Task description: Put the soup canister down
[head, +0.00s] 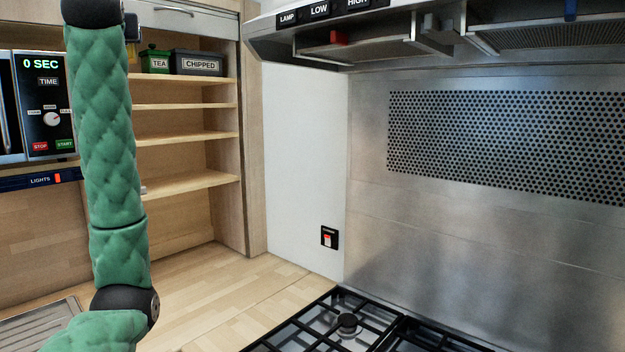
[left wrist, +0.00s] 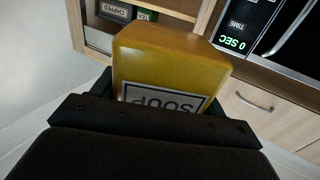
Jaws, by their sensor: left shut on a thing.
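The soup canister (left wrist: 170,68) is yellow with rounded edges and a white label reading SOUP, which appears upside down in the left wrist view. My left gripper (left wrist: 165,108) is shut on it, with dark fingers on either side of its lower part. What lies directly beneath the canister cannot be seen. My right gripper is in neither view.
Wooden shelves (head: 190,137) hold a green TEA box (head: 157,62) and a dark CHIPPED box (head: 198,63) on an upper level; the lower shelves look empty. The wooden counter (head: 215,290) is clear beside the gas hob (head: 345,325). A microwave (head: 45,105) stands left; a hood (head: 360,35) overhangs.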

